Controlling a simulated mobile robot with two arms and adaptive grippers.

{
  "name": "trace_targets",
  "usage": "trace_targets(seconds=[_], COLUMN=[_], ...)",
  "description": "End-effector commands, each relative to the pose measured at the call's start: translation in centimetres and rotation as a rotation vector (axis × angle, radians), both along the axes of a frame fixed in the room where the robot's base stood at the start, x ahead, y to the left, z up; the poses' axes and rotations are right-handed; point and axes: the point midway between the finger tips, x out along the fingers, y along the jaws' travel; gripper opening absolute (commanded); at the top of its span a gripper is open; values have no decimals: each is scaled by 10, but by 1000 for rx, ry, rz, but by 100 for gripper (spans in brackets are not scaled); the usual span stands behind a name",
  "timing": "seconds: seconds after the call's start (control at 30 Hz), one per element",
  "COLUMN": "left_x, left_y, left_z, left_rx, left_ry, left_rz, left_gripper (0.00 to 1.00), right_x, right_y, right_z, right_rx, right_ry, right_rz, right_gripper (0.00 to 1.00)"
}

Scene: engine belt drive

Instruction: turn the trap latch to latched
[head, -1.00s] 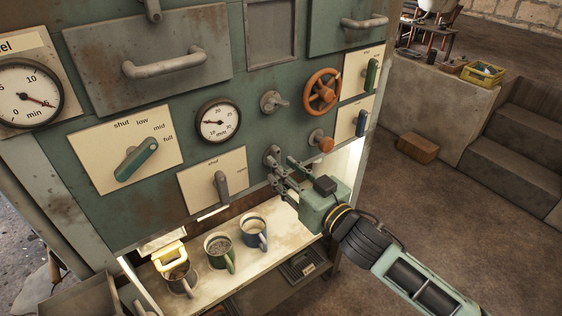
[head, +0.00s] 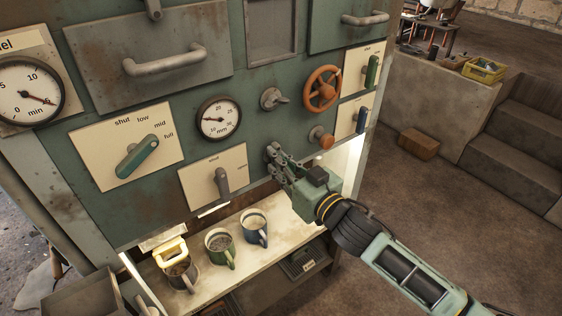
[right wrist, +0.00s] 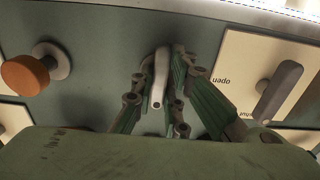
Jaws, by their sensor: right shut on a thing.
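A small grey latch (right wrist: 160,72) is mounted on the green panel (head: 232,150), between the orange knob and the shut/open lever. In the right wrist view it stands upright between my two fingers. My right gripper (head: 279,163) has come in from the right and is shut on this latch; it also shows in the right wrist view (right wrist: 160,95). In the head view the fingers hide most of the latch. I see no label for it. My left gripper is not in view.
An orange knob (head: 326,142) is just right of my right gripper, and an orange handwheel (head: 322,89) is above. A shut/open lever (head: 222,183) is to the left. A grey knob (head: 270,99) is above. Several mugs (head: 219,247) stand on the shelf below.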

Motion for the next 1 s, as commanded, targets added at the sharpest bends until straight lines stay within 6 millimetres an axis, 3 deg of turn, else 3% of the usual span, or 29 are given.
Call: trace_targets(seconds=[0.47, 1.0], left_x=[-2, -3], left_y=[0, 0], left_z=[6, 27], left_rx=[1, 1], left_ry=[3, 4], left_rz=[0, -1], left_gripper=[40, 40], right_x=[0, 1], right_y=[0, -1], right_z=[1, 2], right_rx=[-82, -465], right_ry=[-58, -338], right_rz=[-1, 0], right_gripper=[0, 0])
